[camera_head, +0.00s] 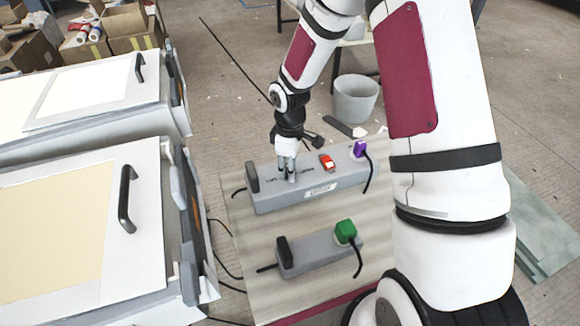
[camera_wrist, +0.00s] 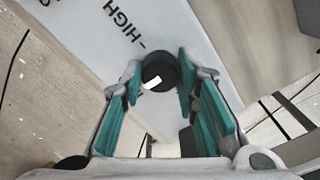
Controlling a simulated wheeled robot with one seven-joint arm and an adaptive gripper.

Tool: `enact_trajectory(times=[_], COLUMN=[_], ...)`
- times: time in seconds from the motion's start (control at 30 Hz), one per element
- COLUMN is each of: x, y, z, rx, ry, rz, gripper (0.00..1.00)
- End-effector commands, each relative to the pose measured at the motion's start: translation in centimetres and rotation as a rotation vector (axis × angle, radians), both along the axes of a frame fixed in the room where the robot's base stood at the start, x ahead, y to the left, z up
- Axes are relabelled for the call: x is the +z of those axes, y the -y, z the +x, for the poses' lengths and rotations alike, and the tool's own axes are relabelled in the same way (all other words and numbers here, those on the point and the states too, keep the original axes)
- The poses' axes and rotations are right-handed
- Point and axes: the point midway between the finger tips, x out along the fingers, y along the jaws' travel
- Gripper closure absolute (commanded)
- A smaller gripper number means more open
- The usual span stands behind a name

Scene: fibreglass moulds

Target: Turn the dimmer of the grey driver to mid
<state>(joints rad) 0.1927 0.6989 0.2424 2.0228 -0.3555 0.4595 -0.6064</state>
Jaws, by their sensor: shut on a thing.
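The grey driver (camera_head: 276,201) is a long box on the board, with a printed label on its front. My gripper (camera_head: 287,177) reaches down onto its top, left of the red switch (camera_head: 327,162). In the wrist view, my gripper (camera_wrist: 159,80) is shut on the round black dimmer knob (camera_wrist: 160,69), with a teal finger pad on each side. The knob's white mark shows on its lower-left side.
A purple plug (camera_head: 360,149) and a black connector (camera_head: 252,177) stand at the driver's ends. A smaller grey box (camera_head: 318,263) with a green plug (camera_head: 345,232) lies nearer on the board (camera_head: 245,235). White moulds with black handles (camera_head: 127,200) stand left. A bucket (camera_head: 355,100) stands behind.

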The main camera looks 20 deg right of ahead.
Motion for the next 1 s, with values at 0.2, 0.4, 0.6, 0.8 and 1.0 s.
enact_trajectory(times=[0.2, 0.4, 0.6, 0.8, 1.0], x=[0.06, 0.05, 0.05, 0.03, 0.08], y=[-0.05, -0.05, -0.05, -0.04, -0.02], z=[0.07, 0.09, 0.08, 0.05, 0.03], rx=[0.035, 0.040, 0.039, 0.039, 0.038], ry=[0.002, 0.002, 0.002, 0.001, 0.001], rz=[0.001, 0.001, 0.001, 0.000, -0.001], gripper=[0.99, 0.99, 0.99, 0.51, 0.51])
